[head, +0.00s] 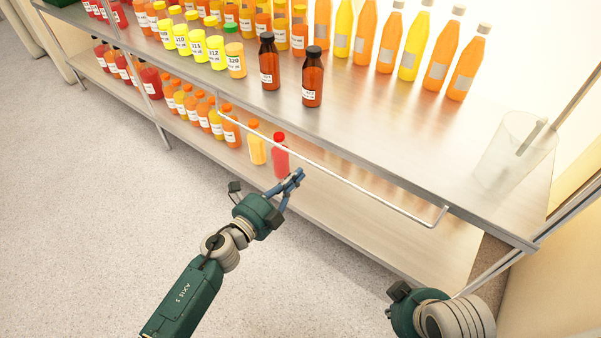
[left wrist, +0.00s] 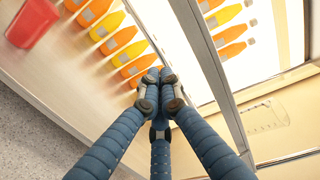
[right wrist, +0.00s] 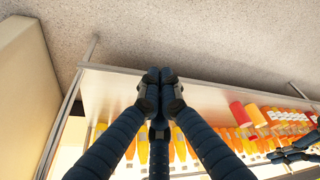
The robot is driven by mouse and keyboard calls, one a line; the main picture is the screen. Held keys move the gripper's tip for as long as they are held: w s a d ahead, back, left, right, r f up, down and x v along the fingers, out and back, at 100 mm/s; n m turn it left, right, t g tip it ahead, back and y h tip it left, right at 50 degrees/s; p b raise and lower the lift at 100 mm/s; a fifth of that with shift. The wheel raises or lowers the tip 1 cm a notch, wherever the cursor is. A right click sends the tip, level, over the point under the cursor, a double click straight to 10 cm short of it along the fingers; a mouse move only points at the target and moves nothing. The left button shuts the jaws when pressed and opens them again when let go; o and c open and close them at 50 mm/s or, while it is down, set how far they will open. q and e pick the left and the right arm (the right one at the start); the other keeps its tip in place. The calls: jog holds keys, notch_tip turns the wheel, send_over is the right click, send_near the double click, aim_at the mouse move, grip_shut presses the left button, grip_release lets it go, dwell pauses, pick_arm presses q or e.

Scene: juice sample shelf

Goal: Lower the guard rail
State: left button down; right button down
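The guard rail (head: 330,173) is a thin pale bar along the front of the upper shelf, with its right end bent up (head: 445,212). My left gripper (head: 299,174) is just below the rail's middle in the head view; I cannot tell whether it touches it. Its fingertips meet in the left wrist view (left wrist: 159,76), with nothing visible between them. My right gripper is low at the right in the head view, its fingers mostly hidden. In the right wrist view its fingertips (right wrist: 160,76) are together and empty.
The upper shelf (head: 400,150) holds many juice bottles, two dark brown bottles (head: 312,78) and a clear container (head: 505,150). The lower shelf (head: 330,205) has a red-capped bottle (head: 279,158) behind the left gripper. A shelf post stands at the right. The floor in front is clear.

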pick_arm(q)
jog(key=shift+x, duration=1.2)
jog(key=shift+f, duration=0.1)
